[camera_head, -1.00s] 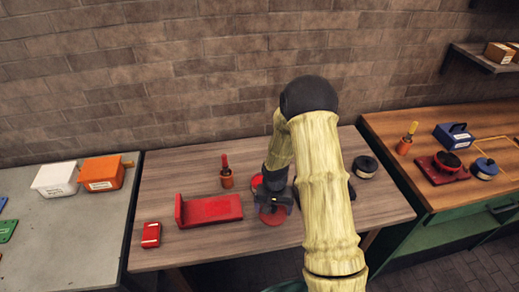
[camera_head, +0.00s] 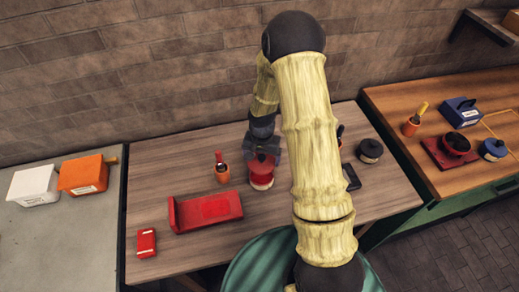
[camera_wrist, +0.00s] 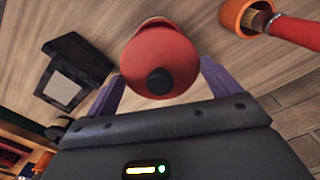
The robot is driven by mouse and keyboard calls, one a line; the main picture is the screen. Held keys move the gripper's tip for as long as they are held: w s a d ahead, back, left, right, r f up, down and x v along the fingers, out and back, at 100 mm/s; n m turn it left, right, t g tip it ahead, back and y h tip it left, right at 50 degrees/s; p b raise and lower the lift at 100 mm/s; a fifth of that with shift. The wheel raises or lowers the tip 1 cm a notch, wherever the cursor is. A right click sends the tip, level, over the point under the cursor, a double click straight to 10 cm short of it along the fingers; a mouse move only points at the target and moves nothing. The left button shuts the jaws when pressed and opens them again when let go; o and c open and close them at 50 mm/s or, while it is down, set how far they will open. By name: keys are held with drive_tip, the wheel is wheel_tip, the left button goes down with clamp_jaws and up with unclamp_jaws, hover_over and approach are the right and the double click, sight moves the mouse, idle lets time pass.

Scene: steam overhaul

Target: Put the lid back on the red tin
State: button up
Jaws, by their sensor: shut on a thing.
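The red tin (camera_head: 261,181), with a pale label band, stands upright on the wooden table. My gripper (camera_head: 262,156) is directly above it, pointing down. In the wrist view my gripper's two purple fingers (camera_wrist: 162,70) are shut on the red lid (camera_wrist: 155,55), one on each side. The lid's black knob (camera_wrist: 160,82) faces the camera. In the head view the lid (camera_head: 264,160) is at the top of the tin, partly hidden by the gripper. I cannot tell whether it rests on the tin's rim or hovers just above.
An orange pot (camera_head: 222,173) with a red-handled brush stands close left of the tin. A red stand (camera_head: 205,212) and a small red box (camera_head: 146,243) lie further left. A dark round tin (camera_head: 369,150) is at the right. The table's front middle is clear.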

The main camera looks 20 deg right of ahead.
sight(262, 168)
drive_tip(key=shift+s+r, duration=0.1)
drive_tip(key=shift+f+b, duration=2.35)
drive_tip(key=shift+f, duration=0.95)
drive_tip(key=shift+f, duration=0.15)
drive_tip(key=o, duration=0.7)
drive_tip(key=shift+o, duration=0.2)
